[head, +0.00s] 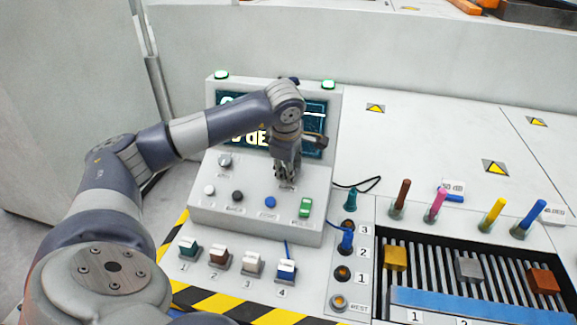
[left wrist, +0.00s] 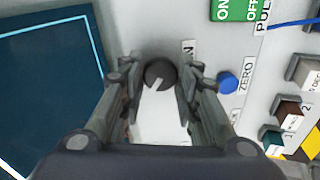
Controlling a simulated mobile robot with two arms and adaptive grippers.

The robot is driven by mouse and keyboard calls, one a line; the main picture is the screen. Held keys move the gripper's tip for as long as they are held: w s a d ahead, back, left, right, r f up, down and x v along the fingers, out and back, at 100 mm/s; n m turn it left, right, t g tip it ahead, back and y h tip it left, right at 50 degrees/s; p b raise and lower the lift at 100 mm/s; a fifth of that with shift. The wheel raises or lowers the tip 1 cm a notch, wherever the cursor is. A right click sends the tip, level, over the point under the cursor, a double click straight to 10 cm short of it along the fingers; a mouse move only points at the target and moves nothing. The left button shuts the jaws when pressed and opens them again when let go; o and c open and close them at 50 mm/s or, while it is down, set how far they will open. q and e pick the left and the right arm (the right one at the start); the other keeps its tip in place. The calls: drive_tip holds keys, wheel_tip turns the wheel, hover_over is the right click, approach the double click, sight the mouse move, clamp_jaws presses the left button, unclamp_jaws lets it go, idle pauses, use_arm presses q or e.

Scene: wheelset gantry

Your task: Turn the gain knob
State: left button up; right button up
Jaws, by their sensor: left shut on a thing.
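The gain knob (left wrist: 160,74) is a round dark knob with a white pointer line, on the light grey console panel. A partly covered label ending in "N" is beside it. My left gripper (left wrist: 160,82) has its fingers on both sides of the knob and is shut on it. In the head view my left gripper (head: 286,178) points down onto the right part of the console (head: 258,215), below the screen (head: 315,140), and mostly hides the knob. My right gripper is in neither view.
Another knob (head: 225,160) sits left on the panel. A row below has a white, a black and a blue button (head: 270,202), plus a green switch (head: 306,207). A slotted tray (head: 440,262) with coloured blocks lies right.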

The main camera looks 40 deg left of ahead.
use_arm(q)
drive_tip(key=m, duration=0.6)
drive_tip(key=shift+d+f+y, duration=0.1)
drive_tip(key=shift+y, duration=0.2)
drive_tip(key=shift+m, duration=0.3)
drive_tip(key=o, duration=1.1)
drive_tip(key=shift+c, duration=0.2)
